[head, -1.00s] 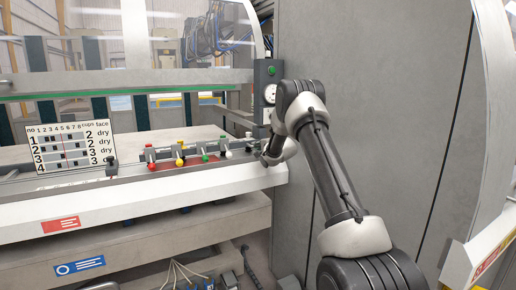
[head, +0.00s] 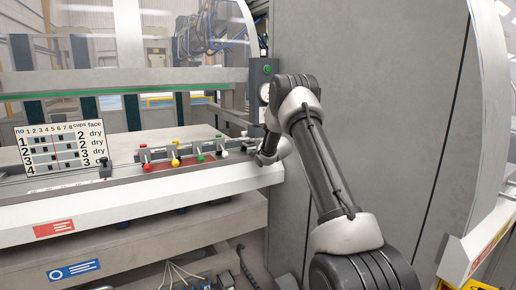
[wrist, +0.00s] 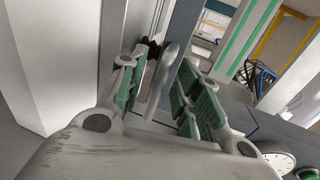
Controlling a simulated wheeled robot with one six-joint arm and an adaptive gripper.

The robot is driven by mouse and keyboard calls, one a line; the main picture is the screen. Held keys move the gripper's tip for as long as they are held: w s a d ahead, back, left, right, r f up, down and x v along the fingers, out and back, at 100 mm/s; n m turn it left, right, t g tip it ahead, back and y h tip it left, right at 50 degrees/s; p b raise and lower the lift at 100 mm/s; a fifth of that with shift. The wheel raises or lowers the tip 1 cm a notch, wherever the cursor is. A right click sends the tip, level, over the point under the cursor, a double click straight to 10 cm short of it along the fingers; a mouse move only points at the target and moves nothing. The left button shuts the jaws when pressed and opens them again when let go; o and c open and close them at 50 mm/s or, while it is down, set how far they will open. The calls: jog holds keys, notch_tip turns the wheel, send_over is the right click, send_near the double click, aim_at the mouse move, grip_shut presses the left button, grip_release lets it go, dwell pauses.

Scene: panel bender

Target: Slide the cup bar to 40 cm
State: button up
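In the head view a long grey rail (head: 60,184) runs along the front of the machine bed, with a black-knobbed piece (head: 105,171) on it. I cannot tell for sure which part is the cup bar. My gripper (head: 264,158) is at the right end of the bed, mostly hidden by my wrist. In the wrist view my gripper (wrist: 160,78) is open, its green-padded fingers apart. A grey rounded bar or handle (wrist: 168,68) shows between the fingers, with a small black part beside it. Contact with the fingers cannot be told.
Several levers with red, yellow (head: 175,162), green and white knobs stand left of my gripper. A number chart (head: 62,147) stands at the left. A gauge post (head: 263,90) and a tall grey cabinet (head: 355,90) are close behind and right of my arm.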

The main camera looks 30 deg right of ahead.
jog(key=v, duration=1.1)
jog(key=shift+s+d, duration=0.15)
jog(key=shift+d, duration=0.05)
